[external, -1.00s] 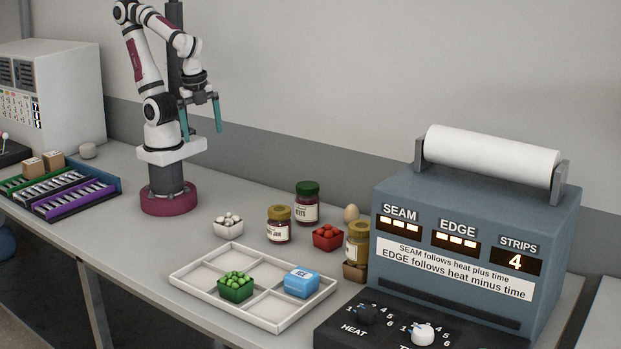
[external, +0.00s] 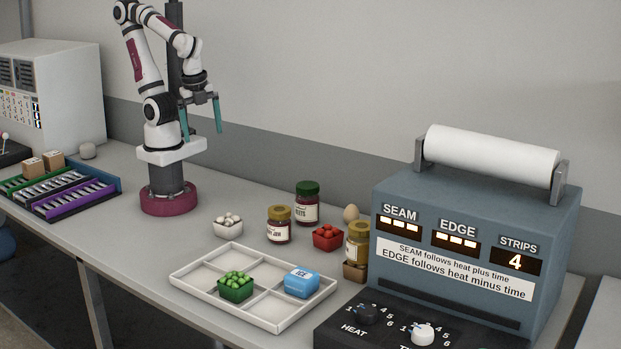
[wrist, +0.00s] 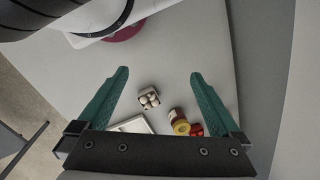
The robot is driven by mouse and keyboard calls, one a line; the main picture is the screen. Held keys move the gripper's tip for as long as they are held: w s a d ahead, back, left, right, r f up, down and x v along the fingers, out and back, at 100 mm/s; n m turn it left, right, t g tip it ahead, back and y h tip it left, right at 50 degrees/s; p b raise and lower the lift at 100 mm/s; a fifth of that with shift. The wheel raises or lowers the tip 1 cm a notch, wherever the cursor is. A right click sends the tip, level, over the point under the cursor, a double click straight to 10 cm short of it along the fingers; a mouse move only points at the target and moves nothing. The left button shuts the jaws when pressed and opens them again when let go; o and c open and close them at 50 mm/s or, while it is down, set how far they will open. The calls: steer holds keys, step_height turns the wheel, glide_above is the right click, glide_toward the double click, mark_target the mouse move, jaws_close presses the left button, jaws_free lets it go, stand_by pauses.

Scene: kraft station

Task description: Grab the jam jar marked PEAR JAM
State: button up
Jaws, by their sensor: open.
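A jar with a gold lid and dark red contents (external: 279,226) stands upright behind the white tray. Its label ends in JAM, but the first word is not readable. A second gold-lidded jar (external: 357,242) with yellowish contents stands beside the blue machine; its label is too small to read. A green-lidded jar (external: 307,205) stands behind, its label seeming to read BEETS. My gripper (external: 202,132) is open and empty, high above the table to the left of the jars. In the wrist view my gripper (wrist: 159,74) also shows empty, with a gold-lidded jar (wrist: 180,126) below it.
The white divided tray (external: 190,284) holds a green carton (external: 236,289) and a blue box (external: 302,284). A white carton (external: 228,228), a red carton (external: 328,238) and an egg (external: 351,214) stand near the jars. The blue machine (external: 470,240) bounds the right side.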

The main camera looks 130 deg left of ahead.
steer(key=w+d+n+t+h, duration=0.1)
steer(key=w+d+n+h, duration=0.2)
steer(key=w+n, duration=0.3)
steer(key=w+d+f+n+t+h, duration=0.15)
steer(key=w+n+h, duration=0.3)
steer(key=w, duration=0.45)
steer(key=w+d+n+h, duration=0.2)
steer(key=w+d+n, duration=0.1)
steer(key=w+n, duration=0.35)
steer(key=w+a+f+n+t, duration=0.35)
steer(key=w+a+n, duration=0.25)
steer(key=w, duration=0.2)
steer(key=w+a+f+n+t, duration=0.2)
steer(key=w+a+n+t, duration=0.3)
steer(key=w, duration=0.3)
steer(key=w+a+f+n+t+y, duration=0.1)
steer(key=w+a+f+n+y, duration=0.15)
steer(key=a+n, duration=0.3)
steer(key=w+a+f+n+t+y, duration=0.1)
steer(key=w+a+f+n, duration=0.1)
steer(key=a+f+n, duration=0.3)
steer(key=shift+m, duration=0.25)
steer(key=w, duration=0.2)
steer(key=w+f, duration=0.1)
steer(key=w, duration=0.1)
steer(key=w+f, duration=0.1)
steer(key=w, duration=0.1)
steer(key=shift+d, duration=0.15)
steer(key=shift+r, duration=0.1)
jaws_close()
